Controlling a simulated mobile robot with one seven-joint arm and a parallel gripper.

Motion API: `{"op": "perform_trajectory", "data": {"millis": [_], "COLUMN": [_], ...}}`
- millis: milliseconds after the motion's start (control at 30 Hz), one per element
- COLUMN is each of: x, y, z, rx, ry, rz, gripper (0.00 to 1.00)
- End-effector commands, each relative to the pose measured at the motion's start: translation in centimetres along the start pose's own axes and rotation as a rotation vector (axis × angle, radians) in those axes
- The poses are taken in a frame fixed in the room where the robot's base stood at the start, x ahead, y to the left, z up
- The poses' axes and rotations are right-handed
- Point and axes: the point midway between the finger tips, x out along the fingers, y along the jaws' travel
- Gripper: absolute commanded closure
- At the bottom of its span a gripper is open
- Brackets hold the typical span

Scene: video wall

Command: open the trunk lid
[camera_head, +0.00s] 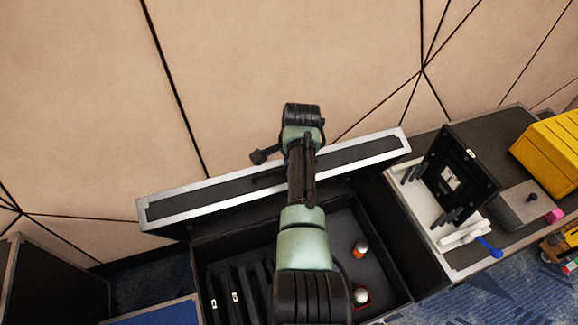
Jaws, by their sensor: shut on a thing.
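The black trunk (400,270) stands open in the lower middle of the head view. Its lid (220,196) is raised and tipped back toward the wall, with its silver-edged rim facing up. My arm reaches across the open trunk to the middle of the lid. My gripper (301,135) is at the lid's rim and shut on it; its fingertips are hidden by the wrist.
A dark-topped case at the right bears a black bracket frame (455,177), a white tool (465,234) with a blue end, a grey box (519,207) and a yellow bin (550,150). A panelled beige wall (90,110) rises close behind the lid. Another dark case (50,290) stands at the left.

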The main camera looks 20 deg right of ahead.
Motion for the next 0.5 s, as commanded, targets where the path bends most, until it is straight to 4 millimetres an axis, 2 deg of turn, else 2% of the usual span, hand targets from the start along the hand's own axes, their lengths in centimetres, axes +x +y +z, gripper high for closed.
{"op": "perform_trajectory", "data": {"millis": [333, 367, 500], "x": [0.24, 0.25, 0.23], "y": [0.36, 0.37, 0.34], "z": [0.03, 0.03, 0.03], "rx": [0.000, 0.000, 0.000], "ry": [-0.002, -0.002, -0.002], "rz": [0.009, 0.009, 0.008], "gripper": [1.00, 0.82, 0.56]}}
